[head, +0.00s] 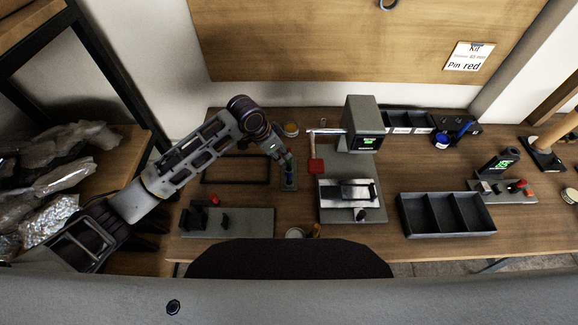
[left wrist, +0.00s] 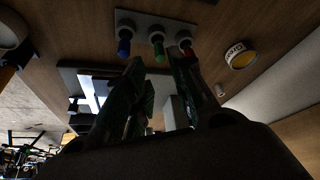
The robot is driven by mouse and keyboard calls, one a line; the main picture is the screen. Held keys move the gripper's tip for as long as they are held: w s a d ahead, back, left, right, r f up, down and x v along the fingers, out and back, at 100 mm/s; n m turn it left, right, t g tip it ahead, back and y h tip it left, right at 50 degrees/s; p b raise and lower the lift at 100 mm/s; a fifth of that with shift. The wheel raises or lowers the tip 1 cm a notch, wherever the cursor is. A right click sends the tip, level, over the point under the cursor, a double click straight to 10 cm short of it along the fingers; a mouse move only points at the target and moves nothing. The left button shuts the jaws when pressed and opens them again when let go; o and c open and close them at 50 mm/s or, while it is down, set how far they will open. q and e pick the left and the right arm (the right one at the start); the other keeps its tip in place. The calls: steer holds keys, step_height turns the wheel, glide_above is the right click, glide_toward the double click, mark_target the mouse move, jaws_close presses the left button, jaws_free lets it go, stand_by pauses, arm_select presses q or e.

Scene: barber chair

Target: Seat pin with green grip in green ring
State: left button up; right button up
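Three pins stand in a row on a small grey holder (left wrist: 185,22), with a blue grip (left wrist: 124,47), a green grip (left wrist: 159,52) and a red grip (left wrist: 185,42). In the head view the holder (head: 289,185) lies below my left gripper (head: 284,158), which partly hides the pins. My left gripper's two fingers (left wrist: 159,62) are apart in the left wrist view. The green grip shows between their tips, and I see no clear contact. The red grip is close by one finger. I cannot make out a green ring. My right gripper is not in view.
A grey base (head: 245,222) with a red knob lies at the front left. A yellow-labelled tin (left wrist: 240,56) stands near the pins. A divided tray (head: 446,230) lies farther right.

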mark_target(288, 162)
arm_select(q)
steer(key=shift+x, duration=1.95)
steer(key=shift+f, duration=0.1)
steer(key=shift+p+x, duration=0.5)
steer(key=shift+x, duration=2)
jaws_close()
